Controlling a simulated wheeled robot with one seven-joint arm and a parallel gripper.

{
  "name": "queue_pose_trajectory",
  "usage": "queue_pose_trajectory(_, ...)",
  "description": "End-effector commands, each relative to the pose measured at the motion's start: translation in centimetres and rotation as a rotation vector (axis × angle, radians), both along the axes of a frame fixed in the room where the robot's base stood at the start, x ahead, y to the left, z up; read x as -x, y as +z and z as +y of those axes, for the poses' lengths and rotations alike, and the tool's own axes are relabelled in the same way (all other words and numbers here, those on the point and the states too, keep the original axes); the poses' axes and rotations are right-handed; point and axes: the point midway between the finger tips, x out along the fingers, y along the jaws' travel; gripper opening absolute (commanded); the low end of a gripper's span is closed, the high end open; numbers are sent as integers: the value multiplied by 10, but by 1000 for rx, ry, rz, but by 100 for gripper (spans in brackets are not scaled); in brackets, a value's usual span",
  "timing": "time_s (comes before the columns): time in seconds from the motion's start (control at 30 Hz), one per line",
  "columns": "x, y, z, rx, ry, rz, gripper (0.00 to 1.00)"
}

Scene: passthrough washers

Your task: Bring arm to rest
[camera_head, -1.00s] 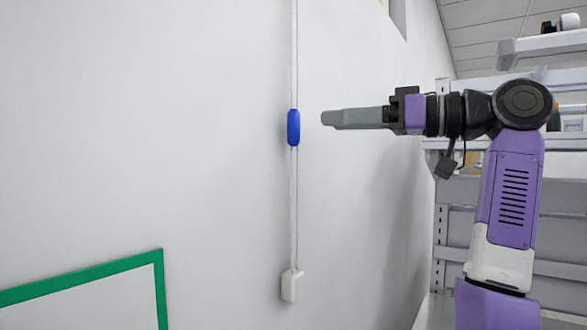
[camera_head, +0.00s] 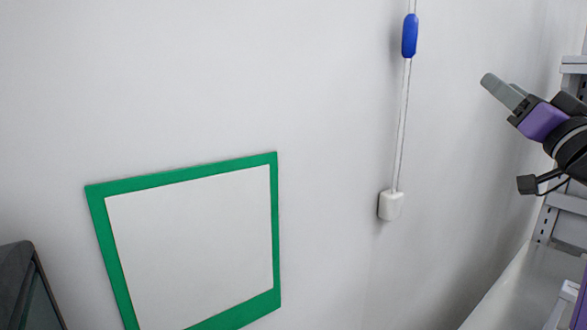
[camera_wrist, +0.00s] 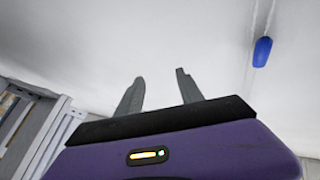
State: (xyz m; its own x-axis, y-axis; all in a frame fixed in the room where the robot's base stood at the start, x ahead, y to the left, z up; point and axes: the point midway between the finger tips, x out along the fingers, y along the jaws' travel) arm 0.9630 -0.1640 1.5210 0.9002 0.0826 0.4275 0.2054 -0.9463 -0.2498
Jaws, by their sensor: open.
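My gripper (camera_head: 500,90) is at the right of the head view, pointing up and to the left. It is apart from the wall and to the right of the blue handle. In the wrist view my gripper (camera_wrist: 158,88) shows two grey fingers spread apart with nothing between them. My purple and black arm runs off the right edge of the head view, so most of it is hidden.
A blue handle (camera_head: 409,36) hangs on a thin cord by the white wall, above a white block (camera_head: 390,205). It also shows in the wrist view (camera_wrist: 262,51). A green frame (camera_head: 193,174) is on the wall. Grey shelving (camera_head: 566,203) stands at right. A dark object (camera_head: 15,285) is at lower left.

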Motion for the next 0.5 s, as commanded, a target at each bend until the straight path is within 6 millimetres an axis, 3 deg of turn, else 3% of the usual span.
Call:
queue_pose_trajectory(0.03, 1, -28, -1, -10, -30, 9, 44)
queue_pose_trajectory(0.1, 5, -59, -3, -20, -74, 11, 44)
queue_pose_trajectory(0.27, 23, -128, -2, -24, -160, 20, 44)
queue_pose_trajectory(0.5, 68, -222, 12, 2, -253, 45, 44)
